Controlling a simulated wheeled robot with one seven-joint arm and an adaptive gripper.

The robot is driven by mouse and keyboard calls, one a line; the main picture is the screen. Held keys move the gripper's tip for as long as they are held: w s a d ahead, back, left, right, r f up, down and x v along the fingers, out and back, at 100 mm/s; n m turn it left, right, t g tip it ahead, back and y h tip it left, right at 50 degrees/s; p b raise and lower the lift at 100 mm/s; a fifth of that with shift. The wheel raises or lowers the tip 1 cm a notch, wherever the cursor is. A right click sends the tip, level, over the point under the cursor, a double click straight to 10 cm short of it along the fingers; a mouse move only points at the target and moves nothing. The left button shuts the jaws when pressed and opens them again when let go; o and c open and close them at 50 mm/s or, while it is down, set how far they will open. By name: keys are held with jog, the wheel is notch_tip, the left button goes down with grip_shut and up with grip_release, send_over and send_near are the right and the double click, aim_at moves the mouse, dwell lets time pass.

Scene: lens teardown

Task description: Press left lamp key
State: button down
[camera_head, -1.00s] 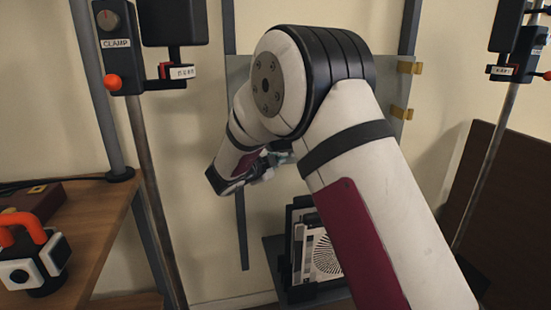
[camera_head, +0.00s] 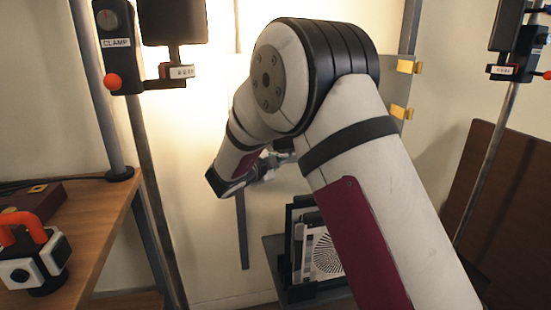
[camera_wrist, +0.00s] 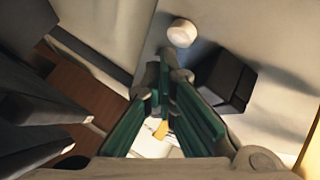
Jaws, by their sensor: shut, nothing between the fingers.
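The left lamp (camera_head: 172,22) is a dark box on a pole at upper left in the head view, and the wall behind it glows brightly. A small labelled block (camera_head: 180,72) sits under it; its text is too small to read. I cannot tell which part is the lamp key. My gripper (camera_wrist: 166,75) shows green fingers in the wrist view, shut and empty. A white round knob (camera_wrist: 182,33) and a black block (camera_wrist: 230,82) lie just beyond the fingertips. In the head view my gripper is small and partly hidden by my arm.
A CLAMP unit (camera_head: 113,45) with a red knob stands by the left lamp. A right lamp (camera_head: 508,25) hangs at upper right. A wooden bench (camera_head: 95,225) at left bears an orange-handled block (camera_head: 35,262). A framed test chart (camera_head: 325,255) stands low behind my arm.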

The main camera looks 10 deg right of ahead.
jog(key=shift+s, duration=0.15)
jog(key=s, duration=0.6)
jog(key=shift+b, duration=0.35)
dwell(0.3)
